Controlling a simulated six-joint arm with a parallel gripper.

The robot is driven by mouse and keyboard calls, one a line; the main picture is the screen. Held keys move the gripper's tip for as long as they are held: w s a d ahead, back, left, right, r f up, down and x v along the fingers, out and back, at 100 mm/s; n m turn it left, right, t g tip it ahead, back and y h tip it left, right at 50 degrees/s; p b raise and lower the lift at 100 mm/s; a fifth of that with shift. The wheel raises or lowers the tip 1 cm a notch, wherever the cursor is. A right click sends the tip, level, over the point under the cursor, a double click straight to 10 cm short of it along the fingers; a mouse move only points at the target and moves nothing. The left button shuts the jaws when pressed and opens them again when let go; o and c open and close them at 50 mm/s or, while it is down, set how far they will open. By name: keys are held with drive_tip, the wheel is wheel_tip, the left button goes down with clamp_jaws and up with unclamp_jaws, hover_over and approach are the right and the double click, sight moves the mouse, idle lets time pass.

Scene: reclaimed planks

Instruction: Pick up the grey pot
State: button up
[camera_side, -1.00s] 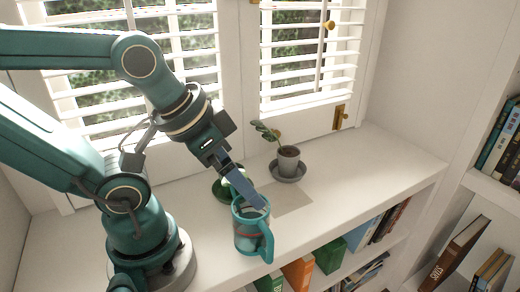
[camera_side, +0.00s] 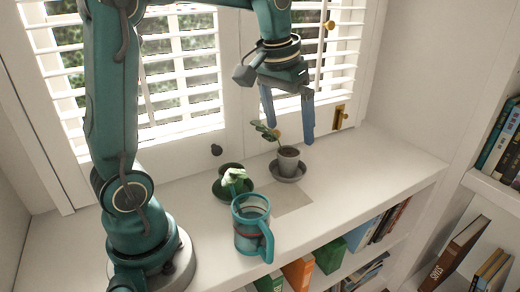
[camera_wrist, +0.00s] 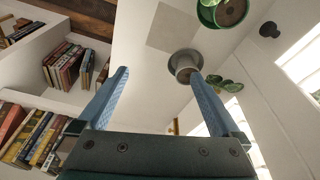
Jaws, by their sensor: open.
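The grey pot (camera_side: 288,160) stands upright on a grey saucer (camera_side: 299,178) on the white sill, with a green plant leaning left out of it. I cannot tell exactly how high the fingertips are above the pot's rim.
A green pot (camera_side: 233,177) with a pale green plant on a green saucer stands to the left. A teal mug (camera_side: 250,224) stands in front. A flat grey patch (camera_side: 284,204) lies before the grey pot. Window blinds are close behind; the sill's right end is clear.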

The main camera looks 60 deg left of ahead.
drive_tip(key=w+a+f+n+g, duration=0.1)
drive_tip(key=w+a+f, duration=0.3)
drive_tip(key=w+a, duration=0.1)
drive_tip(key=n+g, duration=0.1)
drive_tip(key=n, duration=0.1)
hover_over(288, 155)
drive_tip(key=shift+h, duration=0.3)
wheel_tip(288, 155, down, 5)
drive_tip(key=shift+f, duration=0.1)
drive_tip(key=shift+w+a+f+n+g, duration=0.2)
drive_tip(key=shift+f+n+g, duration=0.1)
drive_tip(key=shift+f, duration=2.8)
clamp_jaws()
drive_tip(key=shift+r, duration=0.15)
